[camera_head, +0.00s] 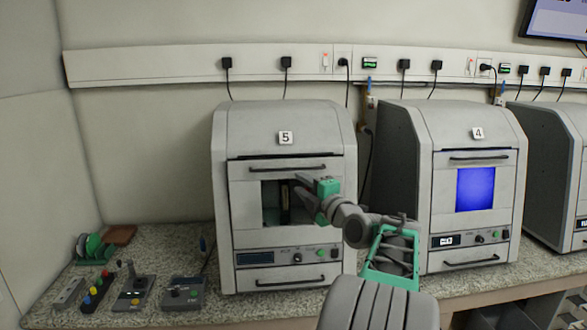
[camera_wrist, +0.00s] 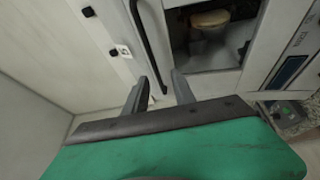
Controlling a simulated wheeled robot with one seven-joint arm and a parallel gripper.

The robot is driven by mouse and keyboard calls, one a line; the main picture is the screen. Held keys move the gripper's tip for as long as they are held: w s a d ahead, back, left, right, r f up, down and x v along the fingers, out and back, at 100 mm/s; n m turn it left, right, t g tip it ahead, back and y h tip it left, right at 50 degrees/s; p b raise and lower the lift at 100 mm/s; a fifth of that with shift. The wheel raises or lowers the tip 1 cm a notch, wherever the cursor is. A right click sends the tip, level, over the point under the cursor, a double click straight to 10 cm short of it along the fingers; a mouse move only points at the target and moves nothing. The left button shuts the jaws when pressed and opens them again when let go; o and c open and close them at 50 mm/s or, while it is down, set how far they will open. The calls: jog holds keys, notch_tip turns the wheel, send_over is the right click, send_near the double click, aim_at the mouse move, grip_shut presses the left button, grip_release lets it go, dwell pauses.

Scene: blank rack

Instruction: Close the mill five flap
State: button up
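Mill five (camera_head: 222,200) is the grey box with label 5 in the head view. Its flap (camera_head: 245,172) has a dark bar handle (camera_head: 287,168) and a window (camera_head: 272,203) showing a dim interior. The flap hangs at the front; I cannot tell whether it is fully shut. My gripper (camera_head: 300,184) is just below the right part of the handle, before the window. In the wrist view my gripper (camera_wrist: 160,76) has its fingers apart and empty. The handle (camera_wrist: 148,45) runs down between them in the picture; I cannot tell if they touch. The interior holds a tan round piece (camera_wrist: 210,19).
Mill four (camera_head: 428,180), with a blue-lit window, stands to the right. Control boxes (camera_head: 184,293) and (camera_head: 133,292) another controller with a joystick sit on the bench (camera_head: 210,315) at left. A socket rail (camera_head: 200,68) runs along the wall.

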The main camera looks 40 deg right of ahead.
aim_at(291, 170)
jog(key=w+p, duration=0.1)
jog(key=w, duration=0.1)
jog(key=w+d+r+p, duration=0.1)
jog(key=w, duration=0.1)
jog(key=w+d+p, duration=0.1)
jog(key=w, duration=0.1)
jog(key=shift+w+d+r, duration=0.2)
jog(key=shift+w+r, duration=0.05)
jog(key=shift+w+f, duration=0.1)
jog(key=shift+w, duration=0.1)
jog(key=shift+c, duration=0.2)
grip_shut()
dwell(0.8)
